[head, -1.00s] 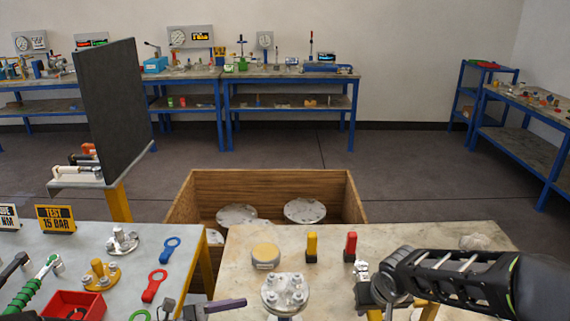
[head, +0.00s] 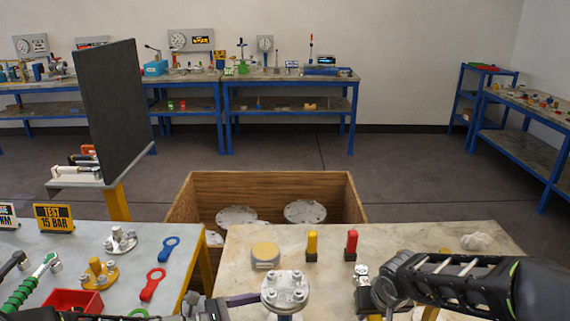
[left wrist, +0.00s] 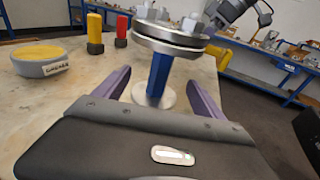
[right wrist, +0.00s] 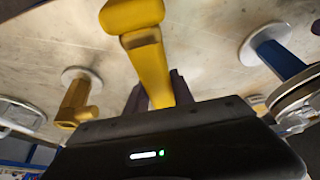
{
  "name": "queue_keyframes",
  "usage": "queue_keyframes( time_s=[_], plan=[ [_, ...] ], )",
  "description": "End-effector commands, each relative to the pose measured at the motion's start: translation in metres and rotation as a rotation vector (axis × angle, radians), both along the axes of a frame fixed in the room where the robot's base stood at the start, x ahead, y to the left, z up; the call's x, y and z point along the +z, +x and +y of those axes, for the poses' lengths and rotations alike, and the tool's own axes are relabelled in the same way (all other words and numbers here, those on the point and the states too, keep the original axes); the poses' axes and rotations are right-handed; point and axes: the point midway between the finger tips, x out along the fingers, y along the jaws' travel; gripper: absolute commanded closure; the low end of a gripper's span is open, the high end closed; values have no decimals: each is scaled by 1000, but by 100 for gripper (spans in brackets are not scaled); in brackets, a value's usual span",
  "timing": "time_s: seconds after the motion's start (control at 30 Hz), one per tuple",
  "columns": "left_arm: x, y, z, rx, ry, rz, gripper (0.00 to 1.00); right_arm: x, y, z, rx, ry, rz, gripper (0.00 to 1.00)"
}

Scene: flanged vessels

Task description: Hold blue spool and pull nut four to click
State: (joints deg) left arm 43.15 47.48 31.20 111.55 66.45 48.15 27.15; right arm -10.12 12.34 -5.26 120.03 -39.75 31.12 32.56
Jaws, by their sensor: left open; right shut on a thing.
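The blue spool (left wrist: 160,75) stands upright on a round pale foot, with a round steel flange (head: 285,289) on top that carries several nuts. Which nut is four cannot be told. My left gripper (left wrist: 158,82) is open, its purple fingers on either side of the spool with visible gaps; one finger also shows left of the flange in the head view (head: 242,299). My right gripper (right wrist: 158,92) is shut on a yellow tool (right wrist: 152,60), right of the flange in the head view.
A round yellow-topped tin (head: 265,256), a yellow block (head: 312,246) and a red block (head: 351,245) stand behind the flange. A wooden crate (head: 260,184) lies beyond the bench. The left bench holds ring spanners (head: 153,284) and a red tray (head: 72,299).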

Motion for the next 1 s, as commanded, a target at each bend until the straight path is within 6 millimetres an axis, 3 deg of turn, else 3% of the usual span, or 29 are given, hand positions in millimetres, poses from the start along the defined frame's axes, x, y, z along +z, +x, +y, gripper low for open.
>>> queue_keyframes(
  time_s=[0.3, 0.77, 1.0],
  plan=[
    [-4, 13, -35, -1, -1, 0, 20, -10, 1, 0, 0, 1, -4, 100],
    [-4, 16, -42, 0, 0, 0, 20, -11, 1, 0, 0, 1, -4, 100],
    [-4, 15, -42, 0, 0, 0, 39, -11, 1, 0, 0, 1, -3, 100]
  ],
)
